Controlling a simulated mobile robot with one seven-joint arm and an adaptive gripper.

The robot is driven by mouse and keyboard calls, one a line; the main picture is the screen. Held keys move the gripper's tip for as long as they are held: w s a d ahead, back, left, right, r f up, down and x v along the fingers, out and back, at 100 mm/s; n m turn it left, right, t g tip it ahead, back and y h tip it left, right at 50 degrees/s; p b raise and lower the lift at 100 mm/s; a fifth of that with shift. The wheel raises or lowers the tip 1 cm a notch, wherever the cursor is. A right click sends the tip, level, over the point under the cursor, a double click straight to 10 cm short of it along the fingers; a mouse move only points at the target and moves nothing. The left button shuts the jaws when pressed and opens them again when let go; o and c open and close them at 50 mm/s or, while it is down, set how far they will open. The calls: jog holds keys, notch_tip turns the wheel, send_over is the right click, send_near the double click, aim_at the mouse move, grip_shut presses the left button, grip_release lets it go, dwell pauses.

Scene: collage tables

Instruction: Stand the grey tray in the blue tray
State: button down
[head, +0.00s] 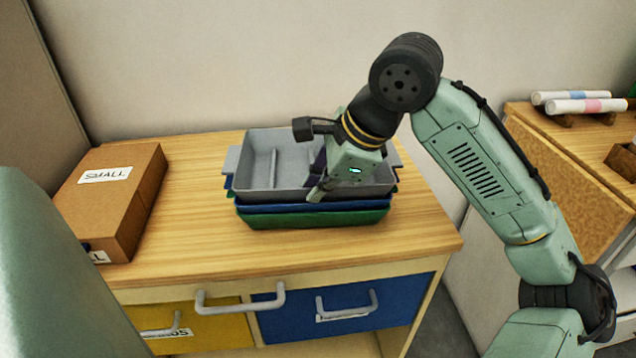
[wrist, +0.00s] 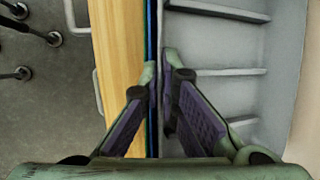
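The grey tray (head: 258,192) is a divided tray at the top of a stack on the wooden cabinet top. The blue tray (head: 290,208) shows as a thin band just under it, with a green tray (head: 300,220) at the bottom. The grey tray looks level; how deep it sits in the blue one is hidden. My gripper (head: 318,192) is at the grey tray's front wall, right of its middle. In the wrist view my gripper (wrist: 161,70) has its fingertips close together on either side of that wall, one inside and one outside, shut on it.
A brown cardboard box (head: 135,190) marked SMALL stands left of the stack. The cabinet top (head: 400,240) is clear in front of the trays. Drawers with handles (head: 240,300) are below. A side table at right holds rolled items (head: 585,104). The wall is close behind.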

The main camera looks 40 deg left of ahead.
jog(key=shift+f, duration=0.2)
jog(key=c, duration=2.3)
grip_release()
jog(key=o, duration=0.5)
